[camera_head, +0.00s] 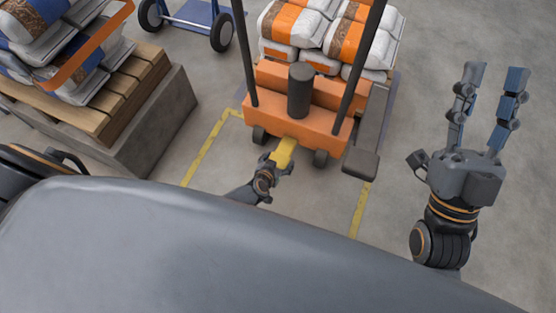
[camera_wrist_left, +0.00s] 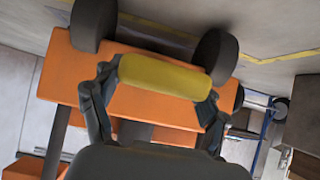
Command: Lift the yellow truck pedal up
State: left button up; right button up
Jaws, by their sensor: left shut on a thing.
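The yellow pedal (camera_head: 284,152) sticks out from the near, lower side of the orange truck (camera_head: 300,122), between its two dark wheels. My left gripper (camera_head: 276,164) is shut on the pedal. In the left wrist view the yellow pedal (camera_wrist_left: 165,76) lies between the two fingers of my left gripper (camera_wrist_left: 158,88), with the orange truck body (camera_wrist_left: 150,110) behind it. My right gripper (camera_head: 490,88) is open and empty, raised over the floor to the right of the truck.
White and orange bags (camera_head: 322,35) are stacked behind the truck. Another bag stack on a wooden pallet (camera_head: 125,95) stands on a grey block (camera_head: 160,125) at left. A blue cart (camera_head: 195,14) is at the back. Yellow lines (camera_head: 208,146) mark the floor, which is clear at right.

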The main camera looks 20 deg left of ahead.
pick_arm(q)
jog(key=shift+w+r+p, duration=0.4)
jog(key=shift+w+r, duration=0.2)
jog(key=shift+r, duration=0.25)
pick_arm(e)
jog(key=shift+w+a+f+g+h, duration=0.2)
jog(key=shift+w+f+g+h, duration=0.4)
jog(key=shift+w+f+g, duration=1)
jog(key=shift+f, duration=0.15)
pick_arm(q)
jog(key=o, duration=1.7)
jog(key=shift+s+f, duration=0.15)
jog(key=shift+s, duration=0.1)
